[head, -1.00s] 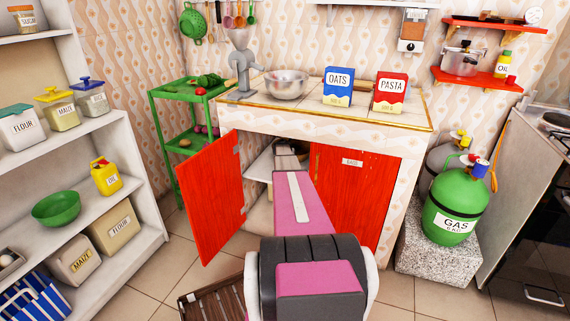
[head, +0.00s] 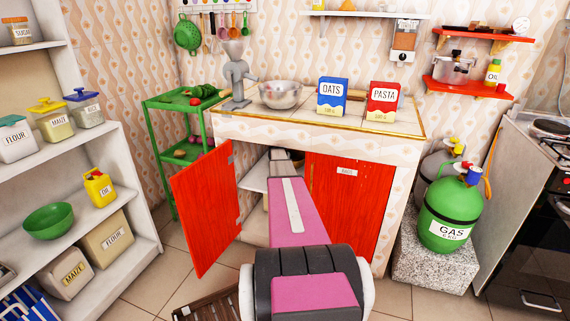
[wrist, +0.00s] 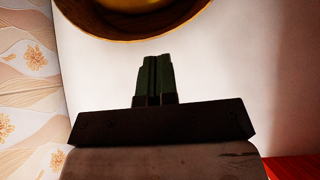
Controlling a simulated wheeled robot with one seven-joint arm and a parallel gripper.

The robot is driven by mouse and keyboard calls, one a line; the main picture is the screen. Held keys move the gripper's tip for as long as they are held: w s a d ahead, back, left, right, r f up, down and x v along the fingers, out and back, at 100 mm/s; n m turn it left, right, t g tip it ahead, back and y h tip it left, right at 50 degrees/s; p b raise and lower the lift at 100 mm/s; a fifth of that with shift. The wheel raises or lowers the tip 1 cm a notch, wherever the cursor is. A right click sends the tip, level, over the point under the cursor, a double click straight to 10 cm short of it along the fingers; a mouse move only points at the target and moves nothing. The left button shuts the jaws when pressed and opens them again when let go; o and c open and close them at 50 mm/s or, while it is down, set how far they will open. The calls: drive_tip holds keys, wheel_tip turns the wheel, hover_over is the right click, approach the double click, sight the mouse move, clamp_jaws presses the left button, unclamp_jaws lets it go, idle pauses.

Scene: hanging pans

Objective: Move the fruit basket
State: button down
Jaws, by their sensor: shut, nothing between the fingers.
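My gripper (wrist: 155,62) shows in the wrist view with its two dark green fingers together and nothing between them. A round golden-brown vessel (wrist: 140,37) is just beyond the fingertips, cut off by the top edge; I cannot tell whether it is the fruit basket. No clear gap or contact with it can be judged. In the head view, my pink arm reaches into the open left side of the cabinet under the counter (head: 345,148), and the fingers are hidden there. Nothing in the head view is clearly recognisable as a fruit basket.
The red left door (head: 205,210) stands open beside my arm; the red right door (head: 345,205) is shut. A brown slatted crate (head: 208,304) lies on the floor at the front. A green rack (head: 168,155) and a gas cylinder (head: 450,212) flank the counter.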

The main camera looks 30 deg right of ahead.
drive_tip(key=s+a, duration=0.8)
drive_tip(key=a, duration=0.1)
drive_tip(key=shift+s+r, duration=0.15)
drive_tip(key=shift+s, duration=0.05)
